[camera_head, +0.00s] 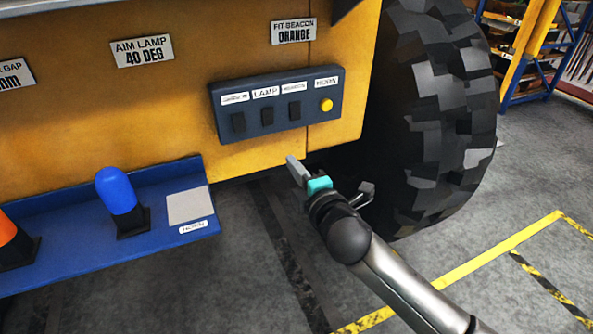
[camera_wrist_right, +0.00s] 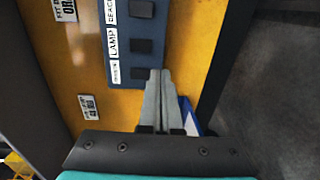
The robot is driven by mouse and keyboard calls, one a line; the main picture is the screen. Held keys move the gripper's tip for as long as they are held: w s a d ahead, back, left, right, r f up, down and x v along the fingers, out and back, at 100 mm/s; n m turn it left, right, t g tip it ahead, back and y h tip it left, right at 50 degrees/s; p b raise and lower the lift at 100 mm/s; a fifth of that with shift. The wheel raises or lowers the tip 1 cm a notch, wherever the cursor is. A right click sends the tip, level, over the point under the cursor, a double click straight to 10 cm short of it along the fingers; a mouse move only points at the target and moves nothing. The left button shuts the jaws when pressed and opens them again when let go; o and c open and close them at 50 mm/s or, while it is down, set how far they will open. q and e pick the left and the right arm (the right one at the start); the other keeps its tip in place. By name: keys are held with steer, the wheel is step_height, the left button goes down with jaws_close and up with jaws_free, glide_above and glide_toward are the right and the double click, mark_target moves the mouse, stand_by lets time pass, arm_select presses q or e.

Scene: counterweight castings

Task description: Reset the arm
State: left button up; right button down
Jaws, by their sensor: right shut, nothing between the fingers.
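My right arm comes in from the lower right in the head view. Its gripper (camera_head: 294,168) is shut and empty, with its fingers in front of the yellow machine's lower edge, below the switch panel (camera_head: 217,109). In the right wrist view the closed grey fingers (camera_wrist_right: 159,75) lie together, pointing towards the panel's switches (camera_wrist_right: 142,46). I cannot tell from these views how far the fingertips are from the panel. My left gripper does not show.
A blue shelf (camera_head: 100,255) at the lower left bears a blue beacon (camera_head: 118,197) and an orange beacon (camera_head: 10,240), beside a bare pale pad (camera_head: 187,206). A big black tyre (camera_head: 435,110) stands right of the panel. Open floor (camera_head: 540,190) lies at the right.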

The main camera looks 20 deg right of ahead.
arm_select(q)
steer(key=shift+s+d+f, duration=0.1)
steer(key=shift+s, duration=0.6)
arm_select(e)
steer(key=shift+s+f, duration=0.1)
steer(key=shift+s, duration=0.35)
